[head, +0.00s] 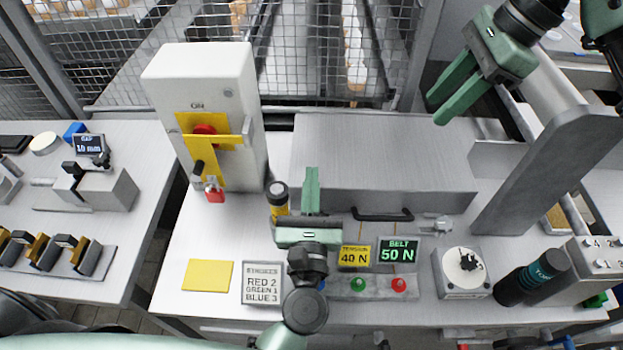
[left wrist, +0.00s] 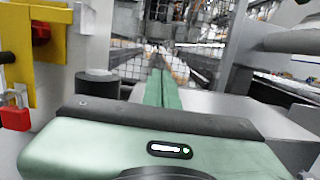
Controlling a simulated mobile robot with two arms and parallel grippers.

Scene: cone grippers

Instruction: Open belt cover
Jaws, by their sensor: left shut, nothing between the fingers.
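The belt cover (head: 380,150) is a large grey box lid at the middle of the bench. It looks closed. Its black bar handle (head: 383,214) is on the front face. My left gripper (head: 311,172) is shut and empty, its green fingers pointing away from me over the cover's front left part, left of the handle. I cannot tell whether it touches the cover. In the left wrist view the shut fingers (left wrist: 163,88) point over the cover's grey top (left wrist: 215,105). My right gripper (head: 447,108) is open and empty, high at the upper right.
A grey switch box (head: 205,75) with a yellow plate, red knob and red padlock (head: 214,192) stands left of the cover. A yellow-banded cylinder (head: 279,203) stands close to my left gripper. Displays (head: 398,252), buttons and a dial box (head: 463,272) sit in front. Mesh fencing (head: 290,50) stands behind.

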